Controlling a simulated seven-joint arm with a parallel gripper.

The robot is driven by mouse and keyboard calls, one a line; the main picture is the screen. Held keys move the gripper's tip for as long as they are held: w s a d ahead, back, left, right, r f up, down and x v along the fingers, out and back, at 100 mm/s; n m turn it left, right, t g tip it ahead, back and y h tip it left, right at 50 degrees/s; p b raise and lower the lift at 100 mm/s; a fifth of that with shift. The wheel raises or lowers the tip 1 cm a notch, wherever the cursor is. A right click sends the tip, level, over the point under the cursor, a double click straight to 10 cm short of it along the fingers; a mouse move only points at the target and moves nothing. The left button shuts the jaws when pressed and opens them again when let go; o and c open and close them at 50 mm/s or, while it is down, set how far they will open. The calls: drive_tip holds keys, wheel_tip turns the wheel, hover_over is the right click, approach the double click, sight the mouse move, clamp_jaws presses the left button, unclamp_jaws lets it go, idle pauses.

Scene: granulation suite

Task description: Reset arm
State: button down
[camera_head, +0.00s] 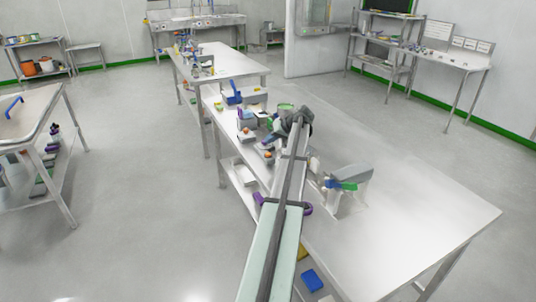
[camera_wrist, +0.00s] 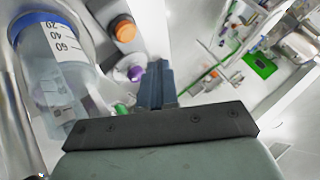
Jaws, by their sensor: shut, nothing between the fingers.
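My arm (camera_head: 288,190) reaches from the bottom of the head view over the long white table, and its dark wrist is above the cluster of items. In the wrist view my gripper (camera_wrist: 157,70) is shut, with its blue-grey fingers together and nothing between them. A clear graduated container (camera_wrist: 60,70) with a blue rim is close on the left of the fingers. A white bottle with an orange cap (camera_wrist: 124,30) and a purple-capped item (camera_wrist: 135,72) are just left of the fingertips. I cannot tell whether the fingers touch anything.
The long table (camera_head: 420,215) is bare on its right side. A grey device with blue and green parts (camera_head: 347,184) stands right of my arm. A blue item (camera_head: 313,280) lies low near the front. A green item (camera_wrist: 260,66) shows farther off.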

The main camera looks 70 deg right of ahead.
drive_tip(key=shift+r, duration=0.45)
